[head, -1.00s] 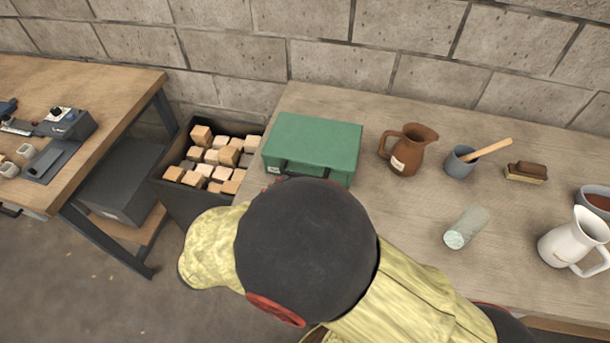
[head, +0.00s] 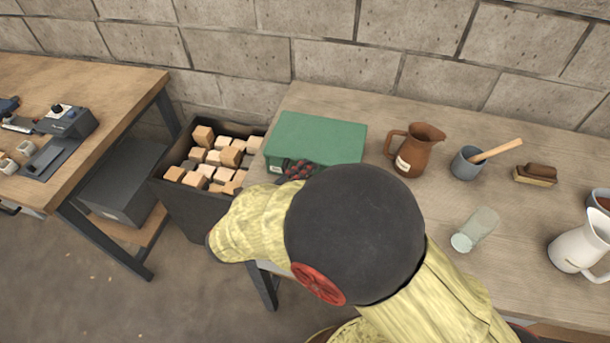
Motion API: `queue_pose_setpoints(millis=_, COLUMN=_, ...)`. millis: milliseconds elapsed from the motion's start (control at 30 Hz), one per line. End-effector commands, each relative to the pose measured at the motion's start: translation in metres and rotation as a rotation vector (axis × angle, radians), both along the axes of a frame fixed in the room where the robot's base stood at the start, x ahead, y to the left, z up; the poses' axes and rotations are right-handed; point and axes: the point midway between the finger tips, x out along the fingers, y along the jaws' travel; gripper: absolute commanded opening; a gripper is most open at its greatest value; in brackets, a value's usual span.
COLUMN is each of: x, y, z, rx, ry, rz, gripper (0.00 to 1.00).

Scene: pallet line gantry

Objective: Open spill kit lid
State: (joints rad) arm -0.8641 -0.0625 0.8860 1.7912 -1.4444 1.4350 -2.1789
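The spill kit is a green box (head: 318,138) standing at the left end of the wooden counter, against the back. Its lid looks shut. My arm covers much of its front face, and a small white label shows at its lower left. A dark red and black part of my gripper (head: 297,169) shows at the box's front edge. My arm hides the rest of my gripper, so its fingers and any contact with the box cannot be made out.
A dark bin (head: 190,207) of wooden blocks is at left.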

Motion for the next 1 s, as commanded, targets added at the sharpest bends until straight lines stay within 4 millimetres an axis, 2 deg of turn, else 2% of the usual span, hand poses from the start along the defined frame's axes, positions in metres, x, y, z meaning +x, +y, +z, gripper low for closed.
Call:
queue_pose_setpoints(millis=467, x=-0.0002, y=-0.0001, z=-0.0002, rx=0.000, ry=0.000, rz=0.000, gripper=0.01)
queue_pose_setpoints(millis=1000, x=-0.0004, y=-0.0001, z=-0.0005, rx=0.000, ry=0.001, rz=-0.001, gripper=0.00)
